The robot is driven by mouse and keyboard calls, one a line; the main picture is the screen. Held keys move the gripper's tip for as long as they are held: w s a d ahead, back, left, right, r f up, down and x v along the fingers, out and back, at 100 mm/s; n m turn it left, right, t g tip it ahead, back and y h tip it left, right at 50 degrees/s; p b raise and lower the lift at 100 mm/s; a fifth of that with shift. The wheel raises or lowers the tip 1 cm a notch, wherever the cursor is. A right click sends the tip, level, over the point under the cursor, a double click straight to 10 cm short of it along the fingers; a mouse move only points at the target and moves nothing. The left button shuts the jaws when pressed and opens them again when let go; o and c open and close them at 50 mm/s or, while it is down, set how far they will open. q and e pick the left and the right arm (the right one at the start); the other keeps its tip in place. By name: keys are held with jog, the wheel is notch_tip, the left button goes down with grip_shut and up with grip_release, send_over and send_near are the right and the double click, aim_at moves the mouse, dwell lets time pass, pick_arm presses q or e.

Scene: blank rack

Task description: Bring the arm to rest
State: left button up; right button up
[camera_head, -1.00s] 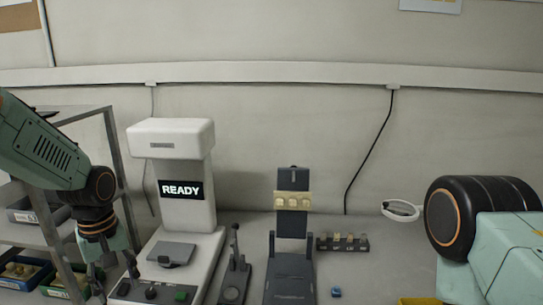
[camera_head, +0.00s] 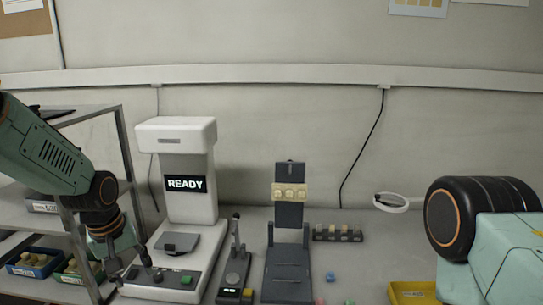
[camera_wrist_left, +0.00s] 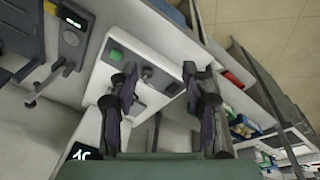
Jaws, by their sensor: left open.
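My left gripper (camera_head: 131,272) hangs at the lower left in the head view, beside the front corner of the white machine (camera_head: 190,195) whose screen reads READY. In the left wrist view its two dark fingers (camera_wrist_left: 165,85) are spread apart with nothing between them. Beyond them in that view lies the machine's control panel (camera_wrist_left: 140,55) with a green button. I cannot tell from these views how far the fingers are from the panel. My right arm comes in at the right of the head view; its gripper is out of view.
A grey shelf rack (camera_head: 126,150) with bins of parts (camera_head: 32,262) stands at the left. A small lever device (camera_head: 234,270), a dark stand with a pale block (camera_head: 290,190), a small rack (camera_head: 338,234) and a yellow tray (camera_head: 413,291) are on the bench. A white ring (camera_head: 391,203) is behind.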

pick_arm(q)
jog(key=s+d+f+m+t+b, duration=0.1)
jog(key=s+d+f+m+b, duration=0.15)
jog(key=s+f, duration=0.5)
jog(key=s+d+f+m+t+b, duration=0.15)
jog(key=s+d+f, duration=0.25)
jog(key=f, duration=0.7)
jog(key=s+f+g+b, duration=0.1)
jog(key=s+f, duration=0.3)
jog(key=s, duration=0.3)
jog(key=s+f+m+g+b, duration=0.1)
jog(key=s+f, duration=0.3)
jog(key=s, duration=0.4)
jog(key=s+f+g+b, duration=0.2)
jog(key=s+f, duration=0.3)
jog(key=s, duration=0.3)
jog(key=shift+s+d+m+g+b, duration=0.2)
jog(key=shift+s+m+g+b, duration=0.1)
jog(key=shift+m+g, duration=0.15)
